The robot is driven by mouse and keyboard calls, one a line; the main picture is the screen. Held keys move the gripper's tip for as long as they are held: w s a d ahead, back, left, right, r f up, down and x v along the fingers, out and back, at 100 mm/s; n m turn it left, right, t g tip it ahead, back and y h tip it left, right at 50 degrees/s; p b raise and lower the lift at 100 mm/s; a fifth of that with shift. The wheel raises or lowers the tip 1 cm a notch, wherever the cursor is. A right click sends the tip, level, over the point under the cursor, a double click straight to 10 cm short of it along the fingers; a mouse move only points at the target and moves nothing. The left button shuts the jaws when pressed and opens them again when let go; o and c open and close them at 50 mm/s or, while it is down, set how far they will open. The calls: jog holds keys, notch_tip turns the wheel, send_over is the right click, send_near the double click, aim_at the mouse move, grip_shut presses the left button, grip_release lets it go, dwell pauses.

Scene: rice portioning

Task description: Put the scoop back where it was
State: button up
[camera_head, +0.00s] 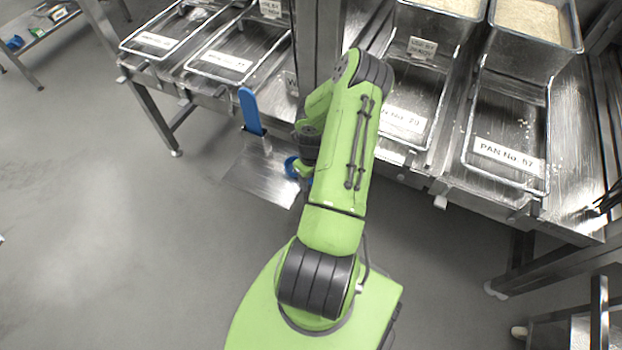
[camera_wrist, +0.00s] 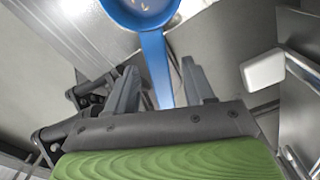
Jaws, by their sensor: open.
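The blue scoop (camera_wrist: 157,60) shows in the wrist view, with its round bowl at the top edge and its handle running down between my fingers. A few pale specks show in the bowl. My gripper (camera_wrist: 162,84) is open, with one finger on each side of the handle. I cannot tell whether either finger touches it. In the head view, a blue round part (camera_head: 291,167), likely the scoop, shows beside my arm at the table's front. My arm hides my gripper and most of the scoop there. What bears the scoop is not clear.
A blue-handled tool (camera_head: 251,111) stands upright above a metal plate (camera_head: 262,178) left of my arm. Labelled metal pans line the table, including PAN No. 67 (camera_head: 508,158). Rice-filled bins (camera_head: 535,22) stand behind. A steel post (camera_head: 317,40) rises near my arm. The left floor is clear.

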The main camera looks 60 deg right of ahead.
notch_tip(320, 180, up, 11)
jog(key=p, duration=0.3)
notch_tip(320, 180, up, 13)
jog(key=n+h, duration=0.2)
jog(key=n, duration=0.8)
send_over(311, 180)
jog(key=w+a, duration=0.6)
jog(key=w+a+r+n+t, duration=0.1)
jog(key=a+r+n, duration=0.7)
jog(key=r+n, duration=0.1)
jog(key=s+a+r+n+t, duration=0.1)
jog(key=s+a+r+n, duration=0.2)
jog(key=a+n, duration=0.2)
jog(key=s+a+r+n+t+y, duration=0.1)
jog(key=s+a+r+n+t, duration=0.1)
jog(key=a+n, duration=0.4)
jog(key=s+a+r+n+t, duration=0.1)
jog(key=s+a+r+n, duration=0.3)
jog(key=n, duration=0.5)
jog(key=shift+s+a+r+t+y, duration=0.3)
jog(key=shift+s+a+y, duration=0.1)
jog(key=shift+s+a, duration=0.55)
jog(key=shift+w+a, duration=0.15)
jog(key=shift+w, duration=0.05)
